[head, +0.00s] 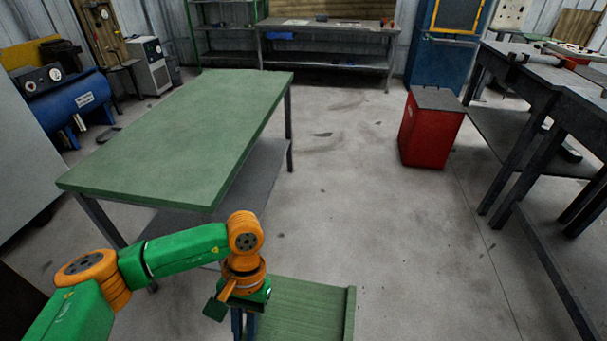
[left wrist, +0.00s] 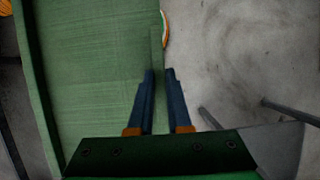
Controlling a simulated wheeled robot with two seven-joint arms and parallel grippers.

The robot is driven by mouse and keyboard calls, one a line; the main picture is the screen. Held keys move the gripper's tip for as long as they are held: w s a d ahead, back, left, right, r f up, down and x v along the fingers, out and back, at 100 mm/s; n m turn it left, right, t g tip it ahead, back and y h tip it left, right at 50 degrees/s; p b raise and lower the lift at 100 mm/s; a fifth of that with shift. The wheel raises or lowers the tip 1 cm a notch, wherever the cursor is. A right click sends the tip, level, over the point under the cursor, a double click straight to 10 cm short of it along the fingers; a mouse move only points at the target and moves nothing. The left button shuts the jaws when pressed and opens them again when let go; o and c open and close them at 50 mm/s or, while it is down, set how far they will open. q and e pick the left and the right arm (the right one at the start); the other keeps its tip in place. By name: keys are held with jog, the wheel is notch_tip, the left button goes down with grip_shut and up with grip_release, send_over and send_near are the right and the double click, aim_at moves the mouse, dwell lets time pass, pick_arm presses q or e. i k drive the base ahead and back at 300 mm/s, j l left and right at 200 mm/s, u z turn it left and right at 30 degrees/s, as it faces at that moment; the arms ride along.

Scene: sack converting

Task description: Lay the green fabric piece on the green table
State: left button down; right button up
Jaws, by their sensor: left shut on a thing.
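The green fabric piece (head: 305,312) shows at the bottom of the head view, a finely ribbed green panel with a raised right edge, cut off by the frame. In the left wrist view the green fabric piece (left wrist: 95,60) fills the left half, with a raised strip along each side. My left gripper (head: 239,328) points down at its left side; in the left wrist view the left gripper (left wrist: 159,75) has its fingers either side of the raised strip, shut on it. The green table (head: 185,130) stands ahead and left, its top bare. My right gripper is out of view.
A red bin (head: 431,128) stands on the floor to the right of the table. A dark workbench (head: 525,70) runs along the right side. A shelf bench (head: 325,35) stands at the back wall. The floor (head: 350,200) between is clear.

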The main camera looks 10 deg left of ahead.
aim_at(195, 153)
jog(key=i+l+u, duration=0.15)
jog(key=i+u, duration=0.2)
jog(key=i, duration=0.2)
jog(key=i+l+u, duration=0.35)
jog(key=i, duration=0.2)
jog(key=i+l+u, duration=0.35)
jog(key=i+l, duration=0.05)
jog(key=i, duration=0.1)
